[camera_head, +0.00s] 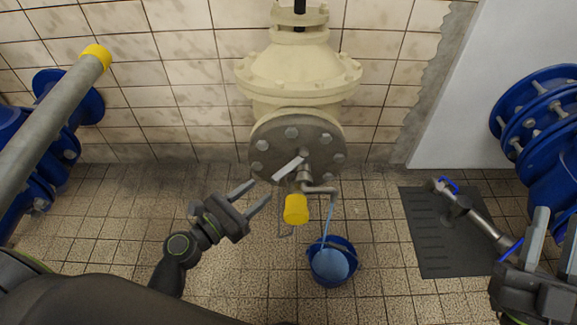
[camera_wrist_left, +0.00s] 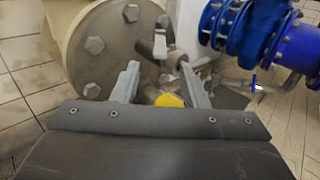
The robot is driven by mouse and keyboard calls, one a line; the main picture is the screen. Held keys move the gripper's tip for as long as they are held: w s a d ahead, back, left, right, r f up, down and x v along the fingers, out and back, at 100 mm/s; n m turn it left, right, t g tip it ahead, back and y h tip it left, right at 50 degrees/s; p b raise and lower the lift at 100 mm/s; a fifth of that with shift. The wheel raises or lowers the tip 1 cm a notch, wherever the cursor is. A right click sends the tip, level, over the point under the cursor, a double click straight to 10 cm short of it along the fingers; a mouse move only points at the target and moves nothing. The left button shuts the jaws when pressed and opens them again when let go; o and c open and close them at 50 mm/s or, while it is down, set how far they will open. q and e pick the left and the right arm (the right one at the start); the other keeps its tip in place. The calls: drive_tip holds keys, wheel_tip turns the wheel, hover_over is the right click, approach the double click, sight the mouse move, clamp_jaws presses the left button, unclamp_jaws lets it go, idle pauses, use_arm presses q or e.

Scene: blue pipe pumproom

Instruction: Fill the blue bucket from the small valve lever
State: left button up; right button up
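The blue bucket (camera_head: 340,243) stands upright on the tiled floor under the thin bent spout (camera_head: 322,190). A light blue stream (camera_head: 328,218) runs from the spout into it, and light blue water (camera_head: 331,265) shows inside. The small valve lever (camera_head: 288,169) is a pale flat bar in front of the round flange; it also shows in the left wrist view (camera_wrist_left: 160,40). My left gripper (camera_head: 262,190) is open and empty, its fingertips just left of the lever and apart from it. My right gripper (camera_head: 558,215) is open and empty at the right edge.
A yellow cap (camera_head: 296,209) hangs below the lever. The cream valve body (camera_head: 300,75) and bolted flange (camera_head: 270,135) stand by the wall. Blue pipes flank both sides. A dark mat (camera_head: 440,250) with a metal pipe piece lies right of the bucket. Floor left of the bucket is clear.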

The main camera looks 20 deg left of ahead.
sight(274, 179)
use_arm(q)
drive_tip(key=x, duration=1)
drive_tip(key=shift+f, duration=0.1)
drive_tip(key=shift+w+d, duration=0.3)
drive_tip(key=shift+w, duration=0.25)
use_arm(e)
drive_tip(key=shift+s+a+r+n+t+y, duration=0.35)
drive_tip(key=shift+s+r+n+t+y, duration=0.25)
drive_tip(key=shift+s+r+t+y, duration=0.2)
use_arm(q)
drive_tip(key=shift+c, duration=0.4)
clamp_jaws()
use_arm(e)
drive_tip(key=shift+w, duration=0.1)
